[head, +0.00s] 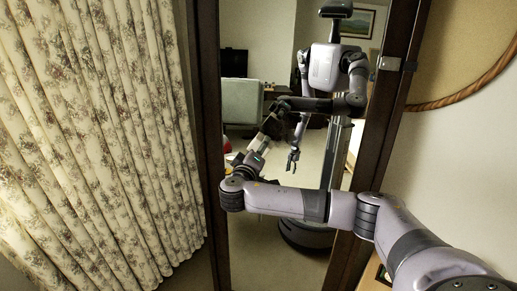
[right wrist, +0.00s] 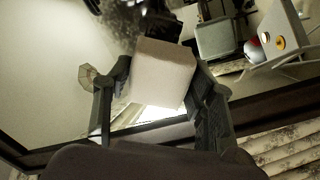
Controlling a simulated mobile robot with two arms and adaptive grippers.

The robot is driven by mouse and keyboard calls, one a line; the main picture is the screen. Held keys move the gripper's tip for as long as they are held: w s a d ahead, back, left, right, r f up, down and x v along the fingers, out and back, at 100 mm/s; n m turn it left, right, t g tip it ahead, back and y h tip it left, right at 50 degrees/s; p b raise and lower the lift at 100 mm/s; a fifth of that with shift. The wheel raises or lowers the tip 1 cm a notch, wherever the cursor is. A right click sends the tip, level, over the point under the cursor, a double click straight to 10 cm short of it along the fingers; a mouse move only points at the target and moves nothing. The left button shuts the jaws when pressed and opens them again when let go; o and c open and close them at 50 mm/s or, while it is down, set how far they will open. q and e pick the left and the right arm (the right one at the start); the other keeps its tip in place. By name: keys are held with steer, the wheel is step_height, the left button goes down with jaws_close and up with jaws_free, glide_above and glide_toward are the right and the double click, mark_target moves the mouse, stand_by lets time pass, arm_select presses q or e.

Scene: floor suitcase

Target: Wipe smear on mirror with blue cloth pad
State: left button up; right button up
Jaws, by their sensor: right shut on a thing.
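The mirror (head: 258,262) is a tall pane in a dark wooden frame, upright in the middle of the head view. My right gripper (head: 263,143) is in front of its left half, with its fingers partly lost against the reflection. In the right wrist view the right gripper (right wrist: 163,85) is shut on the pad (right wrist: 160,82), a block that looks pale beige here, not blue. I cannot tell whether the pad touches the glass. A small tan patch (right wrist: 88,78) shows beside the left finger; I cannot tell whether it is the smear. My left gripper shows only as a reflection.
A floral curtain (head: 95,140) hangs left of the mirror. A round wood-rimmed object (head: 470,90) is on the wall at upper right. The mirror reflects my body, an armchair and a framed picture. My right arm crosses the lower half of the mirror.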

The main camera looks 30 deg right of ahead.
mark_target(268, 134)
steer(key=shift+b+x, duration=1)
steer(key=shift+x, duration=1.75)
steer(key=shift+b+x, duration=0.7)
steer(key=shift+x, duration=0.2)
steer(key=shift+s+f, duration=0.1)
